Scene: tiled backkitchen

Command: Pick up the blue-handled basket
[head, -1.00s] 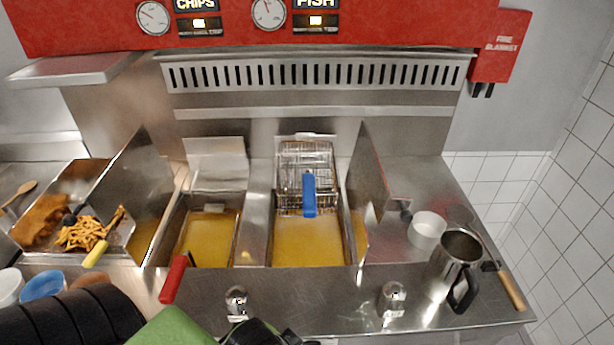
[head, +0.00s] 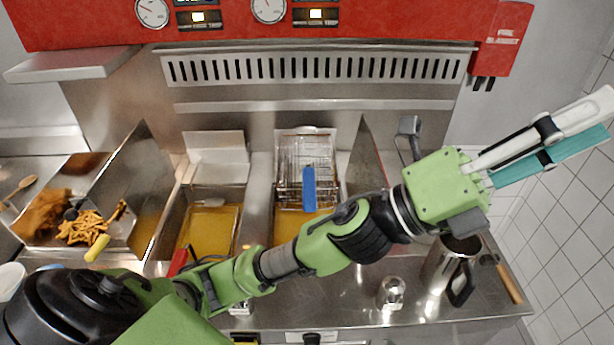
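The blue-handled basket (head: 305,152) is a wire mesh basket at the back of the right-hand fryer well. Its blue handle (head: 309,188) points toward me over the yellow oil. My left arm comes in from the lower left and crosses the fryer front. My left gripper (head: 606,117) is at the upper right, well to the right of the basket and apart from it. Its white and teal fingers point right, lie close together in this view, and show nothing held; their opening is unclear. My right gripper is not in view.
A red handle (head: 178,262) lies by the left well. A yellow-handled basket (head: 97,248) with fries is at the left. An upright metal panel (head: 366,160) stands right of the basket. A steel jug (head: 452,270) and a shaker (head: 391,293) stand on the right counter.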

